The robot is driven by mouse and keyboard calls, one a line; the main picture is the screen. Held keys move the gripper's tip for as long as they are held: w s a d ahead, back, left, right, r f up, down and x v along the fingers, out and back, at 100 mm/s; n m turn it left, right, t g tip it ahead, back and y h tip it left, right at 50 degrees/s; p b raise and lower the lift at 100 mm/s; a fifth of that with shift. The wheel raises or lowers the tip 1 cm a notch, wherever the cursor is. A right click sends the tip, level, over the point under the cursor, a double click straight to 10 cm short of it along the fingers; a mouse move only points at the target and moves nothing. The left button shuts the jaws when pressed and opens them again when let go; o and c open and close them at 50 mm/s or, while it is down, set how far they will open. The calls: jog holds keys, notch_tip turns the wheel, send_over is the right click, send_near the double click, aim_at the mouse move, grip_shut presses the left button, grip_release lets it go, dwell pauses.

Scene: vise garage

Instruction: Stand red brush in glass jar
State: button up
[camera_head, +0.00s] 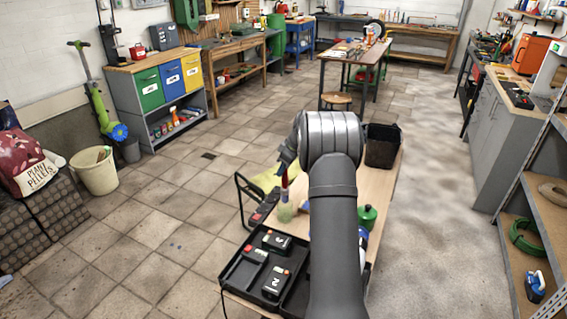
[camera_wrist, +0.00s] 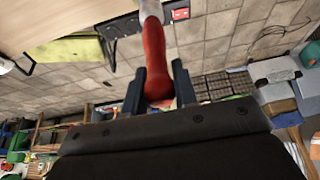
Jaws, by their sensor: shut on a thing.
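My gripper (camera_wrist: 160,88) is shut on the red brush (camera_wrist: 154,55), gripping its handle near the end. The brush's pale metal ferrule (camera_wrist: 150,8) points away from the fingers at the top edge of the wrist view, and its bristles are out of that view. In the head view the red brush (camera_head: 284,184) hangs roughly upright below my gripper (camera_head: 287,164). A pale greenish, see-through shape, apparently the glass jar (camera_head: 285,212), stands on the workbench directly below the brush. I cannot tell whether the brush tip is inside the jar or just above it.
A black tray (camera_head: 233,272) with several battery packs lies at the near left of the workbench (camera_head: 289,234). A green bottle (camera_head: 367,217) stands right of my arm. A black bin (camera_head: 382,147) is at the far right end. My arm hides the bench's middle.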

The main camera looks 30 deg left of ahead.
aim_at(284, 179)
jog(key=shift+f, duration=2.6)
jog(key=o, duration=1.1)
jog(key=shift+c, duration=0.2)
jog(key=v, duration=1.7)
jog(key=shift+r, duration=0.25)
